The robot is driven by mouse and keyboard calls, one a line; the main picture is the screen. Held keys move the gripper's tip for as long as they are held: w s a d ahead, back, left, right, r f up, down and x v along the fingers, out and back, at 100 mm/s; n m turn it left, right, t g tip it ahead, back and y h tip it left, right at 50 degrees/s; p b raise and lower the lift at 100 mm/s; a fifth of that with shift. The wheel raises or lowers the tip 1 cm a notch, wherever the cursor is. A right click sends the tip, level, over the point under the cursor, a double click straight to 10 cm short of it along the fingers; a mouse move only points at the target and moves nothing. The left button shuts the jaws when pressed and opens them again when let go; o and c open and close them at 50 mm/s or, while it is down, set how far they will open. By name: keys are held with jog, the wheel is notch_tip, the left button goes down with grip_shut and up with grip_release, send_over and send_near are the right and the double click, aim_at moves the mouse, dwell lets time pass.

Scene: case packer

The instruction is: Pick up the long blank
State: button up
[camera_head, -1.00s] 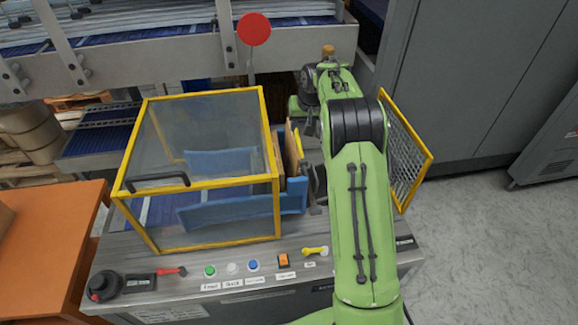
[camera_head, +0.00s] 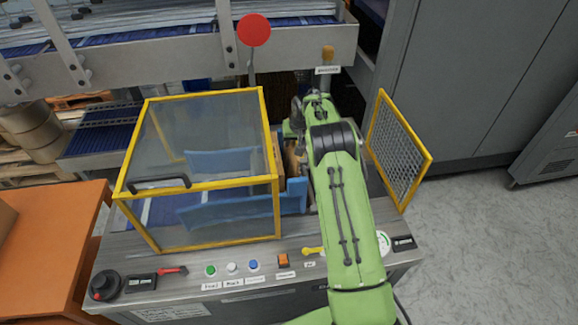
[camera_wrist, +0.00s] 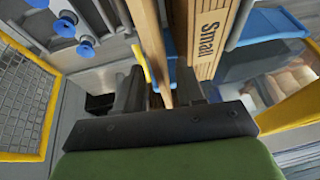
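Two upright cardboard blanks show in the wrist view. One is a plain brown blank (camera_wrist: 150,40), seen nearly edge-on, running down between the fingers of my gripper (camera_wrist: 165,90). The other blank (camera_wrist: 208,35), marked "Small", stands to its right, outside the fingers. No label for the long blank is readable. My gripper's dark fingers stand apart on either side of the plain blank; firm contact is not visible. In the head view, my arm mostly hides the gripper and the blanks beside the yellow-framed guard; a strip of cardboard (camera_head: 278,155) shows there.
A clear guard box with a yellow frame (camera_head: 200,182) stands left of my arm, with blue guides (camera_head: 245,208) inside. An open yellow mesh door (camera_head: 398,150) is on the right. Buttons line the front panel (camera_head: 240,285). Blue suction cups (camera_wrist: 75,28) hang near the blanks.

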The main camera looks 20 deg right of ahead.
jog(key=shift+f, duration=0.3)
jog(key=shift+c, duration=0.3)
grip_shut()
